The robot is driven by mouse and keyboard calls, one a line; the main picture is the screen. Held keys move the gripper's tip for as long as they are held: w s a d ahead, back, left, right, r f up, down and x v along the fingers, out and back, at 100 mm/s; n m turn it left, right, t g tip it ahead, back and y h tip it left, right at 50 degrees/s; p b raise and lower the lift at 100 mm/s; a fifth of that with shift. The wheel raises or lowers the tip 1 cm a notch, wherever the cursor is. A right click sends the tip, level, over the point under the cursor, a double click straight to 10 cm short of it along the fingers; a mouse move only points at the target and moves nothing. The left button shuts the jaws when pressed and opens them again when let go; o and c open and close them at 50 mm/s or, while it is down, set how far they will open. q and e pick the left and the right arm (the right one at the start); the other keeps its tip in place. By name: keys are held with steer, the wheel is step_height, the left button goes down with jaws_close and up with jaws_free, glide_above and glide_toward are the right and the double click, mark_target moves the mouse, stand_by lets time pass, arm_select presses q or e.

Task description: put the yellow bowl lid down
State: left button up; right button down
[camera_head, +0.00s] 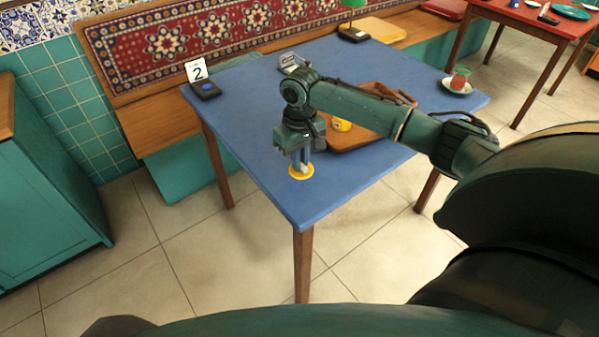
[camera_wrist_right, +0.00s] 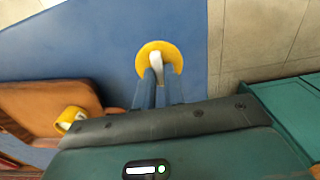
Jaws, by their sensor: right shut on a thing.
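The yellow bowl lid (camera_head: 309,173) is a round disc over the blue table (camera_head: 262,152), near its front left edge. In the right wrist view the lid (camera_wrist_right: 173,56) shows a pale knob (camera_wrist_right: 156,62) between the fingertips. My right gripper (camera_head: 301,164) points down and is shut on the lid by this knob. The lid looks level and close to the tabletop; I cannot tell whether it touches. The yellow bowl (camera_head: 341,124) stands at the brown tray, partly hidden by my right arm; it also shows in the wrist view (camera_wrist_right: 72,115). My left gripper is not in view.
The brown tray (camera_head: 352,141) lies right of the lid. A number 2 sign (camera_head: 196,71), a silvery object (camera_head: 290,61), a green lamp (camera_head: 354,33) and a glass on a saucer (camera_head: 457,88) stand farther back. The tabletop left of the lid is clear.

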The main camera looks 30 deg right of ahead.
mark_target(300, 172)
step_height(300, 172, down, 4)
steer(key=shift+f, duration=0.2)
steer(key=shift+f, duration=0.1)
steer(key=c, duration=1.7)
jaws_free()
steer(key=shift+o, duration=1.1)
